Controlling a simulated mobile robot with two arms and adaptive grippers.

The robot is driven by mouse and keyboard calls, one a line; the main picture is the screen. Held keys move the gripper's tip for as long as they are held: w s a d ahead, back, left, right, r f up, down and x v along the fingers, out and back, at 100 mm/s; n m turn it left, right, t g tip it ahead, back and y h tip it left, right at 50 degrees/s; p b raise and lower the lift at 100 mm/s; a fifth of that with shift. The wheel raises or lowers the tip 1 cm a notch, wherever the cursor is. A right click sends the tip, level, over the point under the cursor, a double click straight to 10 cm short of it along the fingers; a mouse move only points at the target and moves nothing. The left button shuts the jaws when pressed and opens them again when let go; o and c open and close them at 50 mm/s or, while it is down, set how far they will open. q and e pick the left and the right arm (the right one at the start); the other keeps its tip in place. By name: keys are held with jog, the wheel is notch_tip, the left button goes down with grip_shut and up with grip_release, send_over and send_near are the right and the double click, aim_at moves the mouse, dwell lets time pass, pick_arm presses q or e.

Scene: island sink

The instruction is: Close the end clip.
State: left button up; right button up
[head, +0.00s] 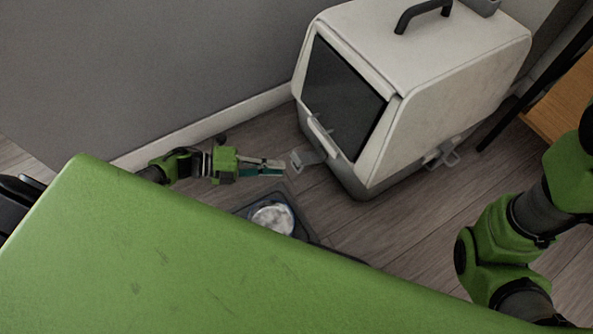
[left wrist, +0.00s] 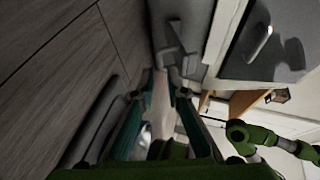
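The end clip (head: 308,160) is a small grey latch with an opening, low on the front end of a white and grey litter box (head: 452,82). It sticks outward from the box near the floor. In the left wrist view the clip (left wrist: 175,52) shows just beyond the fingertips. My left gripper (head: 284,167) is just left of the clip, low above the floor, and appears apart from it. Its teal fingers (left wrist: 162,82) look partly open, with a narrow gap and nothing held. My right gripper is out of view; only part of my right arm shows.
A second grey clip (head: 446,153) sticks out from the box's long side. A dark tray with a whitish round item (head: 272,219) lies on the floor below my left gripper. A grey wall (head: 150,70) stands behind, and a wooden table (head: 565,98) is at right.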

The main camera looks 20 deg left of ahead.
aim_at(296, 168)
pick_arm(q)
jog(key=b+x, duration=0.2)
jog(key=x, duration=0.4)
jog(key=shift+w+d+f, duration=0.15)
jog(key=shift+w+d, duration=0.05)
jog(key=shift+d, duration=0.05)
grip_shut()
